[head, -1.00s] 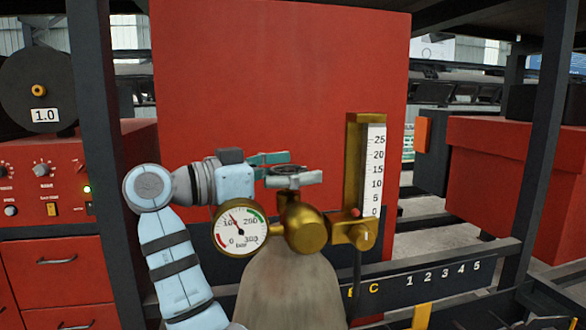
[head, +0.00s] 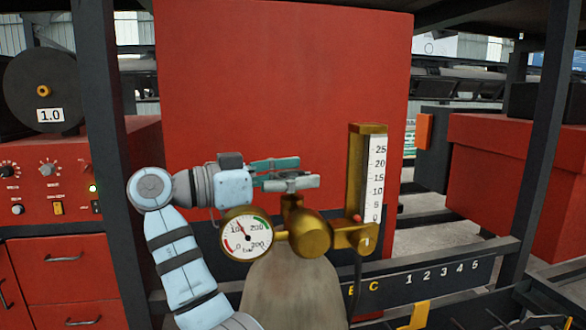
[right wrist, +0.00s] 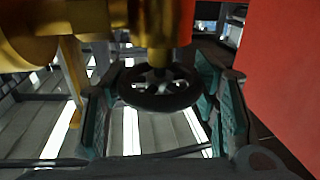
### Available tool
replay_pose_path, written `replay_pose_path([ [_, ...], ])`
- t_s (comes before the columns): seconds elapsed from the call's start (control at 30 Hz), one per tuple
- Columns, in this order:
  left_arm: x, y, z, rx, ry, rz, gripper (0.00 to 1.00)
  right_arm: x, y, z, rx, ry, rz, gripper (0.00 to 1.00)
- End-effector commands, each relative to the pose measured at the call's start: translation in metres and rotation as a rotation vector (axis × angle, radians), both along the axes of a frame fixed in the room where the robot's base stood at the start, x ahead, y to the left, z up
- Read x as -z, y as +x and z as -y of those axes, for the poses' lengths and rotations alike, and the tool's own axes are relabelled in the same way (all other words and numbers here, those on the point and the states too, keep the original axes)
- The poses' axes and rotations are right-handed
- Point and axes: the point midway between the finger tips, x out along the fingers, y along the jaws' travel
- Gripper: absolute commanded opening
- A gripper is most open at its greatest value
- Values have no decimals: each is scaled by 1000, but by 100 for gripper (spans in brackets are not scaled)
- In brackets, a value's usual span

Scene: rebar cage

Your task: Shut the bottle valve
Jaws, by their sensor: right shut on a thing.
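The gas bottle (head: 292,290) stands upright with a brass valve and regulator (head: 310,236) on top. Its dark handwheel (right wrist: 158,88) shows in the right wrist view, with the brass stem beside it. My right gripper (head: 290,174) reaches in from the left at the top of the valve. Its teal and grey fingers lie on either side of the handwheel and are shut on it; they mostly hide the wheel in the head view. The round pressure gauge (head: 246,234) has its needle near 100. My left gripper is not in view.
A brass flowmeter (head: 375,180) rises right of the valve, its red marker near 0. A red panel (head: 270,80) stands close behind. A dark post (head: 95,130) is at the left, and a dark numbered rail (head: 430,278) runs low at the right.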

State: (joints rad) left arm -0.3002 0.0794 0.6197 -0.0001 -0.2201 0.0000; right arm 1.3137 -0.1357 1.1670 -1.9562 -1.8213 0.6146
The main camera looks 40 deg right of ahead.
Motion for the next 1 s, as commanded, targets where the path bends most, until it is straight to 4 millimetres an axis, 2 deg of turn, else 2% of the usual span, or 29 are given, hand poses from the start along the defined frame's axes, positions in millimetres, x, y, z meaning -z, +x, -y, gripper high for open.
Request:
replay_pose_path([
  [0.07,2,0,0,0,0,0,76,-1,0,1,-1,-6,1,27],
  [0.1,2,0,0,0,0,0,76,-1,0,1,-1,-6,2,58],
  [0.2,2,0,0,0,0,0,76,-1,0,1,-1,-6,2,74],
  [0.23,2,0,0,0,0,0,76,-1,0,1,-1,-6,2,76],
  [0.57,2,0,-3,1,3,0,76,0,1,-3,-3,-4,2,76],
  [0.67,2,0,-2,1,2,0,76,-1,7,-18,-4,-4,0,76],
  [0.83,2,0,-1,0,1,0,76,-1,18,-53,-4,-5,0,76],
  [1.0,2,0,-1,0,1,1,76,0,23,-69,-1,-4,2,76],
])
